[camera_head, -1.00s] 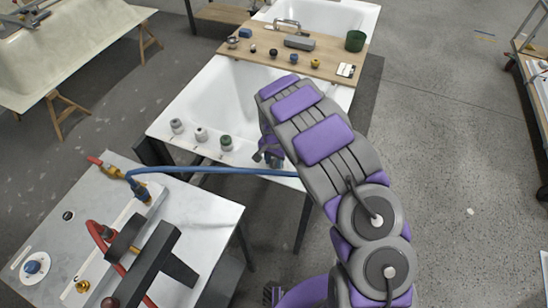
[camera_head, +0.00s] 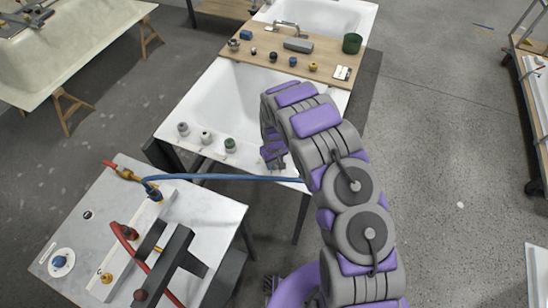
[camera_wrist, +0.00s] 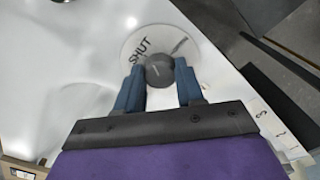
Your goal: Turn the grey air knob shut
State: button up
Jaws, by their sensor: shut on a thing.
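The grey air knob (camera_wrist: 159,69) sits on a round white dial plate (camera_wrist: 133,40) in the wrist view. The plate carries the word SHUT at its upper left and a dark line mark at its upper right. A short light line shows on the knob's top, lying nearly crosswise and not clearly on the word. My gripper (camera_wrist: 158,82) has its two blue fingers on either side of the knob, closed on it. In the head view my gripper (camera_head: 275,158) is at the near rim of the white tub (camera_head: 205,100); the knob is hidden there.
Several other things stand nearby: a dark-topped knob (camera_head: 183,128), another (camera_head: 206,137) and a green-topped one (camera_head: 230,145) on the tub rim. A blue hose (camera_head: 225,177) runs from the grey bench (camera_head: 205,215) behind my arm. A wooden board (camera_head: 270,65) with small items spans the tub.

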aim_at(274, 163)
jog(key=n+p, duration=0.2)
jog(key=shift+w+a+r+n, duration=0.1)
jog(key=shift+w+r+n, duration=0.05)
jog(key=shift+r+n, duration=0.15)
jog(key=shift+f+n+p, duration=0.1)
jog(key=shift+n+p, duration=1.3)
jog(key=shift+p, duration=0.15)
jog(key=shift+w, duration=0.1)
jog(key=o, duration=1)
jog(key=shift+f, duration=0.15)
jog(key=shift+o, duration=0.2)
notch_tip(274, 163, up, 17)
